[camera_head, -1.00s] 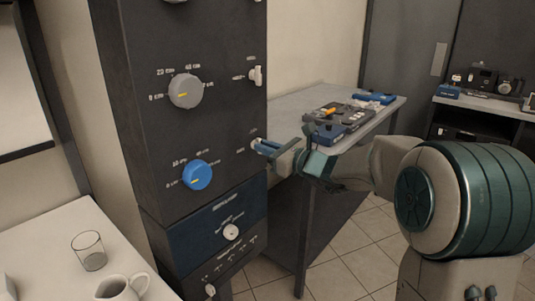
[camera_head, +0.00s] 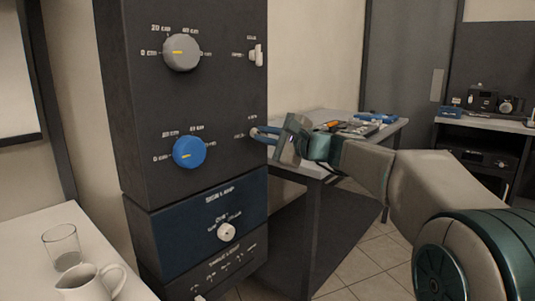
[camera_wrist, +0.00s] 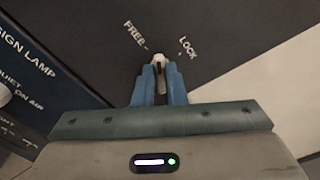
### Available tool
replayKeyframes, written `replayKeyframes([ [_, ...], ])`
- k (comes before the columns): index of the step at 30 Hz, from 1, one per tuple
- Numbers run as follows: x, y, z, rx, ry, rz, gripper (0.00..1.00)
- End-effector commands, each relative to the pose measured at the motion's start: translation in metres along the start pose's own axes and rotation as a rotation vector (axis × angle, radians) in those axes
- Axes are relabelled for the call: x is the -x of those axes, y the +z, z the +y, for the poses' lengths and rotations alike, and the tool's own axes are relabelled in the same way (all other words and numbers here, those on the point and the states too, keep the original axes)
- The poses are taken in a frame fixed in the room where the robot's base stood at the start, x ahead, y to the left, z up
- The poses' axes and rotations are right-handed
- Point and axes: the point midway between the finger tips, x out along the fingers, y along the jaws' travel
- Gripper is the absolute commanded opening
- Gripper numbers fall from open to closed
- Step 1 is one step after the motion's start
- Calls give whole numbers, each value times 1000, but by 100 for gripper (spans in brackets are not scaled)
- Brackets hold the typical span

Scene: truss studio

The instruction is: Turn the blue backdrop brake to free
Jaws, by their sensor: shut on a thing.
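The blue backdrop brake is a small pale lever (camera_wrist: 158,57) on the dark panel (camera_head: 215,105), right of the blue dial (camera_head: 189,152). In the wrist view, FREE is printed up and left of the lever and LOCK up and right. My gripper (camera_wrist: 159,75) has its two blue fingers shut on the lever. The lever's tip shows between the two marks; I cannot tell exactly which it is set to. In the head view, my gripper (camera_head: 257,135) meets the panel beside the blue dial and largely hides the lever.
A similar white lever (camera_head: 257,55) sits above, right of the grey dial (camera_head: 182,52). A blue sign lamp panel with a white knob (camera_head: 227,231) is below. A glass (camera_head: 62,247) and a white jug (camera_head: 90,283) stand on the left table. A tool table is behind my arm.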

Motion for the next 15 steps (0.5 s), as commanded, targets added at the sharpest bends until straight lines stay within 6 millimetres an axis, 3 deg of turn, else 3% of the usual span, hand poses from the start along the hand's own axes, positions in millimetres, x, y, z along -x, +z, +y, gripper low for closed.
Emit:
replayKeyframes([
  [1, -1, -3, 8, 45, 2, -4, 0],
  [15, -1, -2, 8, 410, 3, -5, 0],
])
